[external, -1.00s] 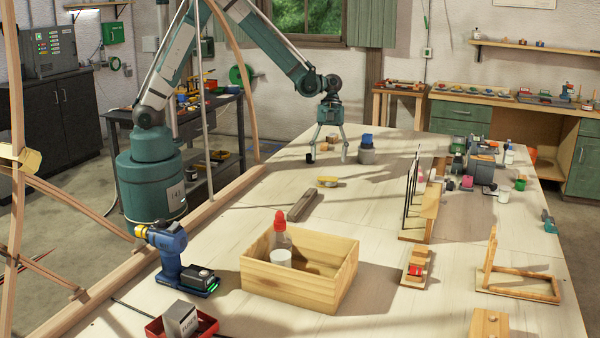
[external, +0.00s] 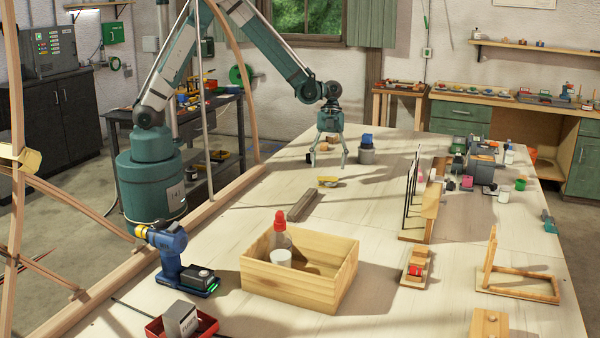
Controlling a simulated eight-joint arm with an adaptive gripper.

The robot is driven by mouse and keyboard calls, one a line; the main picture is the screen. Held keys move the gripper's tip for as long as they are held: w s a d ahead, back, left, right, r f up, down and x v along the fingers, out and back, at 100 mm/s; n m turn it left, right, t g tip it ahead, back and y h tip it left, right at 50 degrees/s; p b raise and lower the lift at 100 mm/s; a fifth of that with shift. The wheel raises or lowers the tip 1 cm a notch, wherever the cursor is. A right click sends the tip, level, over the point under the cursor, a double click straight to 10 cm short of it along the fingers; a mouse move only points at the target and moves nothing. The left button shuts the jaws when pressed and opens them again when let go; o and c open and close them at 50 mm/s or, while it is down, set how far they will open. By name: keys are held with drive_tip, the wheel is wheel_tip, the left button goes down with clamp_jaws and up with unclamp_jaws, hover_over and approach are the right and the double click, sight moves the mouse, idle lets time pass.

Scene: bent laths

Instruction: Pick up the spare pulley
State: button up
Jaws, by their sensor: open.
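My gripper (external: 328,166) points down over the far left part of the workbench, open, with nothing seen between its fingers. A small yellow item with a dark part (external: 328,182) lies on the bench just in front of the fingertips in the picture. A small black piece (external: 308,157) is close beside the left finger, and small wooden blocks (external: 328,144) lie behind the fingers. I cannot tell for sure which thing is the spare pulley; these pieces are too small to make out.
A grey pot with a blue top (external: 367,150) stands close right of my gripper. A grey bar (external: 303,205) lies nearer the camera. A wooden box (external: 300,277) holds a red-capped bottle. An upright rack (external: 420,205) stands to the right. The bench between is mostly clear.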

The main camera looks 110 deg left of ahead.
sight(327, 178)
drive_tip(key=shift+x, duration=2.6)
drive_tip(key=shift+d, duration=0.1)
drive_tip(key=c, duration=1)
